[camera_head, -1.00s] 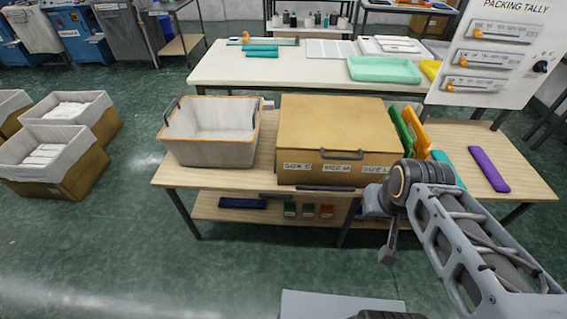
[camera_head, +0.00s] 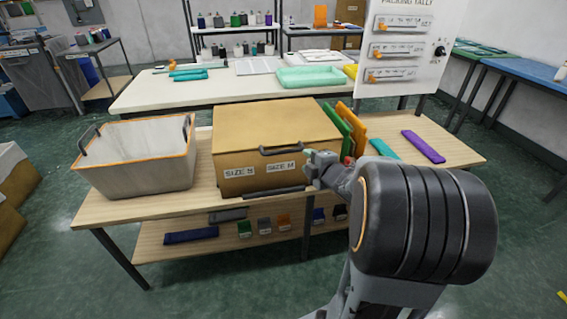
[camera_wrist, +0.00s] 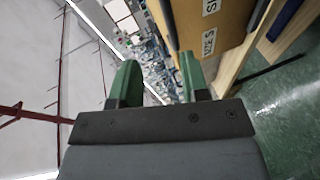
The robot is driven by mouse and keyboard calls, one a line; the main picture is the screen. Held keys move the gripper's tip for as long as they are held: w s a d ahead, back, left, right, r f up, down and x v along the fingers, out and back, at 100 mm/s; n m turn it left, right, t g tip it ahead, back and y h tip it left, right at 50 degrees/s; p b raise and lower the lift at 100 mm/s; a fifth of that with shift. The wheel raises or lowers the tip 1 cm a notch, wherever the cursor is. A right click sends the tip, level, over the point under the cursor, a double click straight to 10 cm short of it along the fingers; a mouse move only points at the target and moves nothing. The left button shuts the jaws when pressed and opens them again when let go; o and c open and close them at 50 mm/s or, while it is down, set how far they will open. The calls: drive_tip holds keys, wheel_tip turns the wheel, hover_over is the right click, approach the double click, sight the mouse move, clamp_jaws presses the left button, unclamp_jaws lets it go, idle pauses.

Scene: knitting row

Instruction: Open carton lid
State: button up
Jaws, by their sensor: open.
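The brown carton (camera_head: 235,162) stands on the wooden table in the head view. Its flat lid (camera_head: 270,122) is shut, and a dark handle (camera_head: 281,149) sits at the lid's front edge. Labels reading SIZE S and SIZE M are on the front. My gripper (camera_head: 318,160) is just right of the handle, near the carton's front right corner, and partly hidden by my arm. In the wrist view its two green fingers (camera_wrist: 158,85) are apart with nothing between them. The carton's labelled side (camera_wrist: 190,25) shows above right there.
A grey bin (camera_head: 140,160) with an orange rim stands left of the carton. Green and orange upright panels (camera_head: 345,120) stand close at its right. A purple piece (camera_head: 423,147) lies farther right. A white table (camera_head: 150,95) with a mint tray (camera_head: 310,78) is behind.

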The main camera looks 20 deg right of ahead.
sight(283, 152)
drive_tip(key=w+a+f, duration=0.1)
drive_tip(key=w, duration=0.3)
drive_tip(key=w+a+f+n+y, duration=0.1)
drive_tip(key=w+f, duration=0.1)
drive_tip(key=w, duration=0.2)
drive_tip(key=w+a+f+n+y+b, duration=0.1)
drive_tip(key=w, duration=0.3)
drive_tip(key=shift+w+f+t, duration=0.15)
drive_tip(key=shift+w+t, duration=0.15)
drive_tip(key=shift+w, duration=0.1)
clamp_jaws()
